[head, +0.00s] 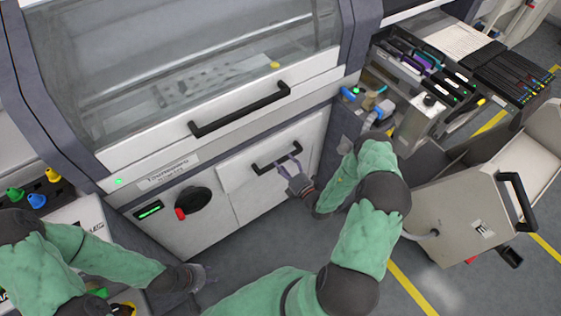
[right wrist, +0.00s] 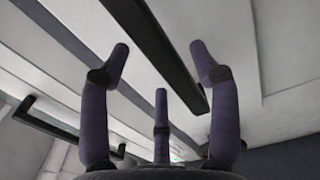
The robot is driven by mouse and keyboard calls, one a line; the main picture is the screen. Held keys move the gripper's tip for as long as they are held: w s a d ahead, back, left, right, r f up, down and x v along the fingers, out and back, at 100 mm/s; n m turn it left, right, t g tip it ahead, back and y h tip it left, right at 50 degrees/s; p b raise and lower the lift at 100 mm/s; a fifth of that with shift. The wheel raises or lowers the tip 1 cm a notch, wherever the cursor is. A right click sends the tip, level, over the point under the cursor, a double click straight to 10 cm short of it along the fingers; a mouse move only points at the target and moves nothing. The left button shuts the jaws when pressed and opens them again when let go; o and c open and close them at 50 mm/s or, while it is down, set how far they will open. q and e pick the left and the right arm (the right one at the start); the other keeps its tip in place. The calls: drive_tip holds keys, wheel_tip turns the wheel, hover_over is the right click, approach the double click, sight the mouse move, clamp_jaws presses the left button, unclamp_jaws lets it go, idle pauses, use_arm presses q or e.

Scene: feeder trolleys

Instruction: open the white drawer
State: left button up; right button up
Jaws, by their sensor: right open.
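The white drawer (head: 240,176) is a flat panel low on the machine front and looks closed. Its black bar handle (head: 262,167) runs along its upper part. My right gripper (head: 288,161) is open at the right part of this handle. In the right wrist view its fingers (right wrist: 160,62) are spread, and a black bar (right wrist: 150,42), which looks like the drawer handle, runs between them. I cannot tell whether the fingers touch it. My left gripper (head: 207,275) is low in front of the machine, away from the drawer; its finger opening is unclear.
A longer black handle (head: 240,109) sits on the glass-fronted cover above. A red-and-black rotary switch (head: 194,203) is left of the drawer. A trolley of feeders (head: 440,80) and a pale panel with a black handle (head: 465,215) stand at the right. Grey floor lies in front.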

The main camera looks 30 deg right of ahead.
drive_tip(key=shift+w+a, duration=0.2)
drive_tip(key=shift+w, duration=1.25)
clamp_jaws()
drive_tip(key=s+d+p, duration=0.2)
drive_tip(key=s+p, duration=0.1)
drive_tip(key=s, duration=2.5)
drive_tip(key=shift+s, duration=0.4)
drive_tip(key=shift+d, duration=0.1)
unclamp_jaws()
